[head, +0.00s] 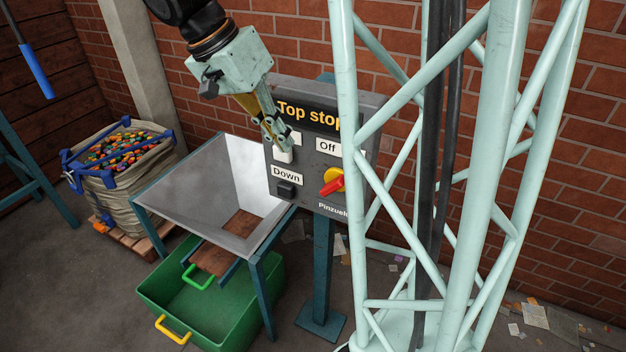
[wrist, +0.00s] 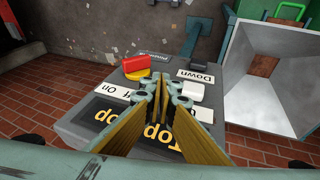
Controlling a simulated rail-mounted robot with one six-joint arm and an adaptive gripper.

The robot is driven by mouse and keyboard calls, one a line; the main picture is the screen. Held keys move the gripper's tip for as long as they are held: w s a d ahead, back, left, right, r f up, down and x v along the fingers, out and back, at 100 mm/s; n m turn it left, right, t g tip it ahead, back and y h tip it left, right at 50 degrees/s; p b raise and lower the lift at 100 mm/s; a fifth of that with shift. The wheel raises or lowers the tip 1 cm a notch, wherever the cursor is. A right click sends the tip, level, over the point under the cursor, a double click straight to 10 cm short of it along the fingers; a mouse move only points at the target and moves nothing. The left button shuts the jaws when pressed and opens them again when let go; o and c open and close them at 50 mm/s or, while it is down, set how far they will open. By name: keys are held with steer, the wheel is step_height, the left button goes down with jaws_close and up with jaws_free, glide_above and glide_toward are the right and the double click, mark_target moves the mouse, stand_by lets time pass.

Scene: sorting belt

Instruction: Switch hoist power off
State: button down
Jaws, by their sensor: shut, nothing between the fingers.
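The hoist control box (head: 307,184) is a grey panel on a post. Its rotary switch (head: 333,182) has a red handle on a yellow disc, below the "Off" label (head: 328,147). The handle lies aslant in the head view; I cannot tell its setting. The switch also shows in the wrist view (wrist: 137,67), left of my fingers. My gripper (head: 281,141) is shut and empty, its tips at the upper left of the panel by a white button (head: 283,156). I cannot tell if they touch it. The fingers also show in the wrist view (wrist: 174,96).
A black button (head: 286,190) sits under the "Down" label. The display (head: 308,114) reads "Top stop". A pale lattice mast (head: 497,100) covers the panel's right side. A metal chute (head: 190,200), green bin (head: 222,309) and full sack (head: 115,195) stand to the left.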

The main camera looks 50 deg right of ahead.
mark_target(334, 184)
steer(key=shift+f, duration=0.1)
steer(key=shift+s+r+b+x, duration=0.1)
steer(key=shift+s+b+x, duration=0.25)
steer(key=shift+x, duration=1.8)
steer(key=shift+s+r+b+x, duration=0.15)
steer(key=shift+s+x, duration=0.25)
steer(key=shift+x, duration=1.8)
steer(key=shift+s+f+b+x, duration=0.1)
steer(key=shift+s+b+x, duration=0.3)
steer(key=shift+x, duration=1.75)
steer(key=shift+a, duration=0.1)
